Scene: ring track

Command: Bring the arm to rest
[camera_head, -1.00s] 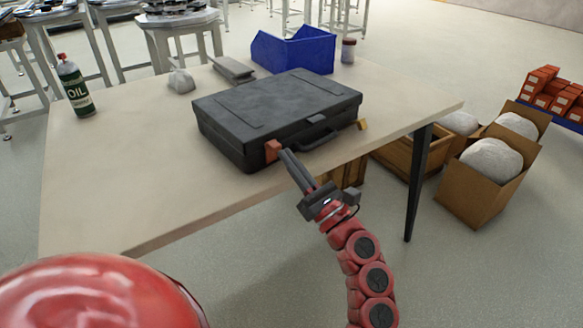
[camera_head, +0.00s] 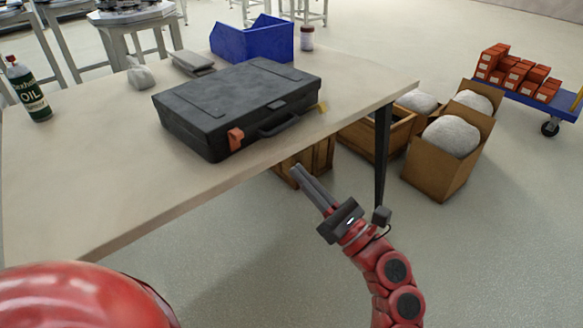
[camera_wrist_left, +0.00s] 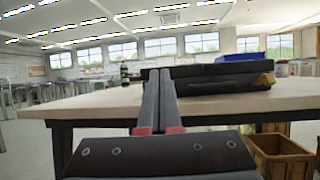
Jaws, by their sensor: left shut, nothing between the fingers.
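My left gripper (camera_head: 298,170) is shut and empty in the head view, in front of the table's front edge and apart from the case. In the left wrist view its two dark fingers (camera_wrist_left: 159,74) lie together, pointing at the table. The closed black case (camera_head: 235,108) lies on the table (camera_head: 75,180). The case also shows in the left wrist view (camera_wrist_left: 220,76), partly hidden by the fingers. My right gripper is not in view.
A blue bin (camera_head: 252,41), a small jar (camera_head: 307,38), a white bag (camera_head: 140,73) and an oil bottle (camera_head: 29,90) stand on the table. Under and right of it are a wooden crate (camera_head: 378,135) and cardboard boxes (camera_head: 435,168). A cart (camera_head: 525,95) stands far right.

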